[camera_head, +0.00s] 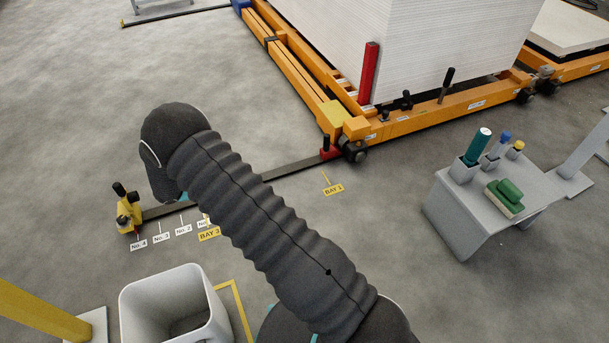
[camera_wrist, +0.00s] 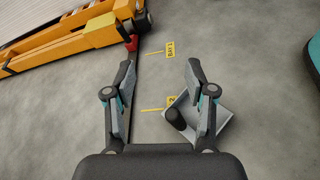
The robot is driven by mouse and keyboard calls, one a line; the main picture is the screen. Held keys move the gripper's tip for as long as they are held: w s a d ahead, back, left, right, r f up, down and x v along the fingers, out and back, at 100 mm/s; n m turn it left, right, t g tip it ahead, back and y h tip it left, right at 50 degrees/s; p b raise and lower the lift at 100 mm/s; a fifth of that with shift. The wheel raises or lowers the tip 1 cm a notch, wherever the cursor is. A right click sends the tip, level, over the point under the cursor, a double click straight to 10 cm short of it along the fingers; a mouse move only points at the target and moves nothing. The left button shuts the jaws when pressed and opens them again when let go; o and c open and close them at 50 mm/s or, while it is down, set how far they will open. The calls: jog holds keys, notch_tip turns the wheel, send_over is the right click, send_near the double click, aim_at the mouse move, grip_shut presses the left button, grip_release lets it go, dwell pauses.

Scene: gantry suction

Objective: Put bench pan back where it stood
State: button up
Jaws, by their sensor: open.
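My gripper (camera_wrist: 160,72) is open and empty in the wrist view, its two fingers spread above the floor. A shallow grey pan-like thing (camera_wrist: 230,125) with a thick dark cylindrical part on it lies on the floor near a yellow "2" floor label, under and beside my right finger, which covers part of it. I take it to be the bench pan, but cannot be sure. No contact between it and my fingers shows. In the head view my arm hides it and my fingers. The grey bench (camera_head: 450,205) stands at the right.
A white bin (camera_head: 172,305) stands at the lower left. An orange gantry frame (camera_head: 445,112) with a white stack is at the back. A dark floor rail (camera_head: 295,167) crosses the middle.

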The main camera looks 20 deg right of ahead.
jog(key=s+d+r+m+g+y, duration=0.1)
jog(key=s+d+r+m+y, duration=0.2)
jog(key=r, duration=0.4)
jog(key=s+d+r+m+y, duration=0.25)
jog(key=s+r, duration=0.25)
jog(key=r, duration=0.3)
jog(key=s+d+r+m+g+y, duration=0.1)
jog(key=s+d+r+m+y, duration=0.15)
jog(key=s+r, duration=0.35)
jog(key=s+a+r+m+t+y, duration=0.1)
jog(key=s+r+m+t+y, duration=0.2)
jog(key=s, duration=0.6)
jog(key=s+r+m+t+y, duration=0.2)
jog(key=s+r+m, duration=0.3)
jog(key=s+r, duration=0.3)
jog(key=shift+s+a+t+y, duration=0.4)
jog(key=shift+s+y, duration=0.1)
jog(key=shift+s, duration=0.25)
